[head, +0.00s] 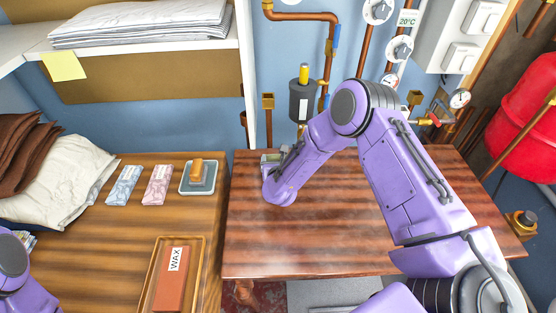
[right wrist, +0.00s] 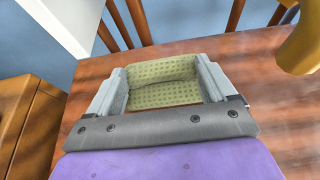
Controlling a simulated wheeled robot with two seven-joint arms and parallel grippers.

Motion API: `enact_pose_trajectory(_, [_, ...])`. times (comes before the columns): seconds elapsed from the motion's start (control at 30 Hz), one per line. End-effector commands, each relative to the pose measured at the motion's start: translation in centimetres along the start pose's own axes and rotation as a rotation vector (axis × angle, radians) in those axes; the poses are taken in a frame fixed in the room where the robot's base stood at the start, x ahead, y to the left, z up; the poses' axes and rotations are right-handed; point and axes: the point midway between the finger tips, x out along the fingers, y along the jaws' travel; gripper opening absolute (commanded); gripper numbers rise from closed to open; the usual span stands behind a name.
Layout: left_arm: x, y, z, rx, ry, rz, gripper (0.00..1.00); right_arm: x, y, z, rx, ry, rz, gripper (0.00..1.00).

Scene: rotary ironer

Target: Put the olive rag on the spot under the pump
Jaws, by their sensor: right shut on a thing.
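The olive rag (right wrist: 165,95), green with a small dotted pattern, is between the two fingers of my right gripper (right wrist: 163,84) in the right wrist view. The gripper is shut on it, low over the dark red-brown wooden table. In the head view my right gripper (head: 273,158) is at the table's back left, mostly hidden by my own wrist. A dark grey cylinder with a yellow top, which looks like the pump (head: 302,100), is on the blue wall behind and to the right of the gripper. I cannot make out a spot under it. My left gripper is out of view.
The wooden table (head: 330,235) is largely clear at front. A brass-coloured part (right wrist: 300,48) is close at the right in the wrist view. Left counter: a wax block (head: 171,280) in a tray, packets (head: 157,186) and a small dish (head: 198,188). Copper pipes (head: 328,55) line the wall.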

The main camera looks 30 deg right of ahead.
Motion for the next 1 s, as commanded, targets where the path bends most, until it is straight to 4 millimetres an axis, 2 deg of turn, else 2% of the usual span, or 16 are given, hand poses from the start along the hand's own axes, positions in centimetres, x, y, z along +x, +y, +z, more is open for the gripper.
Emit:
enact_pose_trajectory(0.07, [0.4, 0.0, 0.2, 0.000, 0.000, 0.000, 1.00, 0.1, 0.0, -0.4, 0.001, 0.000, 0.000, 0.55])
enact_pose_trajectory(0.1, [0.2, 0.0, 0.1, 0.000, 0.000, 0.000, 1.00, 0.1, 0.0, -0.2, 0.001, 0.000, 0.000, 0.97])
enact_pose_trajectory(0.13, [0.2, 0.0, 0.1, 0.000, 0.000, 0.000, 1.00, 0.1, 0.0, -0.2, 0.000, 0.000, 0.000, 1.00])
enact_pose_trajectory(0.37, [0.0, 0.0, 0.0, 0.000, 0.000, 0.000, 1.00, 0.0, 0.0, 0.1, 0.000, 0.000, 0.000, 1.00])
enact_pose_trajectory(0.47, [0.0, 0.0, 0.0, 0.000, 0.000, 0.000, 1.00, -0.8, 0.1, 0.1, 0.000, 0.002, 0.002, 1.00])
enact_pose_trajectory(0.8, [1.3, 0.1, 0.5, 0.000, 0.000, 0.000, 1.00, -9.3, 0.0, -0.1, 0.000, 0.001, 0.002, 1.00])
enact_pose_trajectory(1.0, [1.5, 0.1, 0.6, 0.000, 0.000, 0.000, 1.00, -11.8, 0.0, 0.1, 0.000, 0.001, 0.001, 1.00])
